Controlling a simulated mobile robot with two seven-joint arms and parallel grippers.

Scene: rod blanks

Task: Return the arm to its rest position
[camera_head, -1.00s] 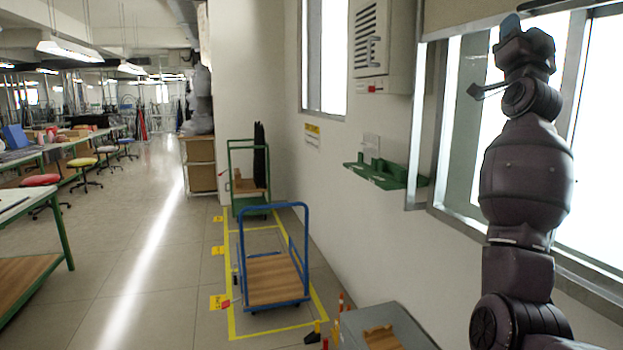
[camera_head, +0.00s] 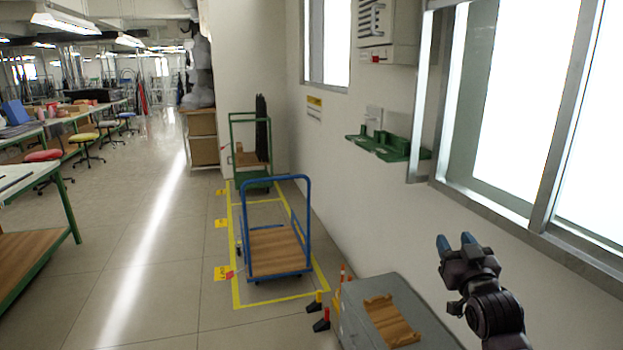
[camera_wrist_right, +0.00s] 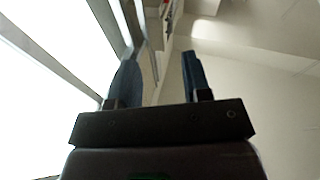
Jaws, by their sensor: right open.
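My right gripper (camera_head: 456,243) is dark with blue fingertips and stands at the lower right of the head view, above and to the right of the grey cabinet. Its fingers point up and are apart, with nothing between them. In the right wrist view the two blue fingers (camera_wrist_right: 158,78) are spread and empty, with the window on the left and the wall behind. Most of my right arm is outside the head view. My left gripper shows in neither view.
A grey cabinet (camera_head: 363,336) with a wooden piece (camera_head: 392,322) on top stands below. A green wall shelf (camera_head: 392,153) and a window frame (camera_head: 500,215) are nearby. A blue cart (camera_head: 277,275) stands on the floor to the left. The aisle at left is open.

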